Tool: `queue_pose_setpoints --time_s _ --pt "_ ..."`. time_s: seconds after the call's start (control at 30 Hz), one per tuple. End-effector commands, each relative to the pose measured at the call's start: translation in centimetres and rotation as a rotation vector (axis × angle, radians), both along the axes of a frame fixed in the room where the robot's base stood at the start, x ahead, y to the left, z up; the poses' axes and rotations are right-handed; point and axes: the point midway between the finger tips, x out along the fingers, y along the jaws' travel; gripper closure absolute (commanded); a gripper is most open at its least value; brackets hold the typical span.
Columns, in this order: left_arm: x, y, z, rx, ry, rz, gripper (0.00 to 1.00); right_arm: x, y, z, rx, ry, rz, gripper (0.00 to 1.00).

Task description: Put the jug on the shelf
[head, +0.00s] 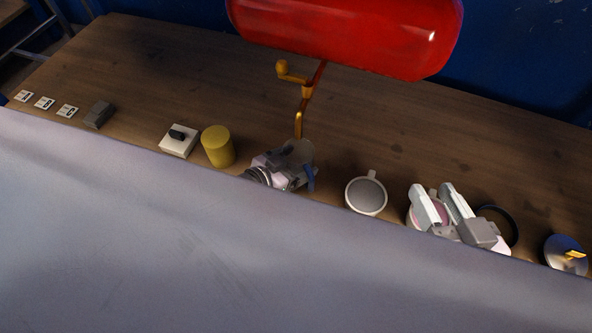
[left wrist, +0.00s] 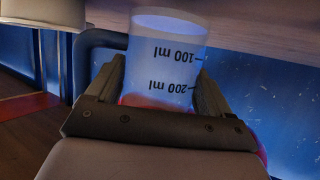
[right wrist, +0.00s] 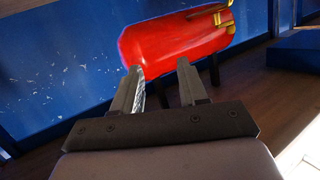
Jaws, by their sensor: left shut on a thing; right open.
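The jug (left wrist: 168,50) is clear, with black markings at 100 ml and 200 ml and a dark blue handle, in the left wrist view. Red shows at its end between the fingers; I cannot tell whether this is contents or something behind. My left gripper (left wrist: 165,92) is shut on the jug. In the head view, my left gripper (head: 277,168) and the greyish jug (head: 300,151) are just below the gold tap of a red tank. My right gripper (head: 439,200) is open over a pinkish round thing; its jaws (right wrist: 160,82) are open in the right wrist view.
The red tank (head: 345,35) hangs above the wooden surface (head: 180,75). A yellow cylinder (head: 218,147), a white switch block (head: 178,141), a grey-topped mug (head: 366,196) and a dark ring (head: 511,224) are along the near edge. A large pale surface (head: 200,240) fills the foreground.

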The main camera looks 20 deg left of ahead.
Motion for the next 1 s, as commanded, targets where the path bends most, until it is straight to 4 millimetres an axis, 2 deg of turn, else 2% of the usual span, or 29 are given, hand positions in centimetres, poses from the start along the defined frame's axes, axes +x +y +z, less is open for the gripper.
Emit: queue_pose_setpoints --time_s 0.03,0.17,0.6,0.63,0.67,1.0 --pt "0.0 0.0 -1.3 0.002 0.000 -0.001 0.51 -0.2 -0.2 -0.6 -0.015 -0.018 -0.003 0.57" --pt "0.0 0.0 -2.5 0.001 0.000 0.000 0.51 -0.4 -0.8 -0.3 -0.050 -0.066 -0.012 0.57" --pt "0.0 0.0 -2.9 0.002 0.001 0.000 0.51 -0.4 -0.9 0.1 -0.061 -0.083 -0.017 0.57" --pt "0.0 0.0 -2.9 0.001 0.002 -0.001 0.09 -0.4 -0.9 0.1 -0.061 -0.083 -0.017 0.57" --pt "0.0 0.0 -2.9 0.001 0.002 -0.001 0.00 -0.4 -0.9 0.1 -0.061 -0.083 -0.017 0.57" --pt "-0.2 0.1 -2.4 0.001 0.002 0.000 0.00 -0.4 -0.9 0.4 -0.059 -0.083 -0.015 0.57"
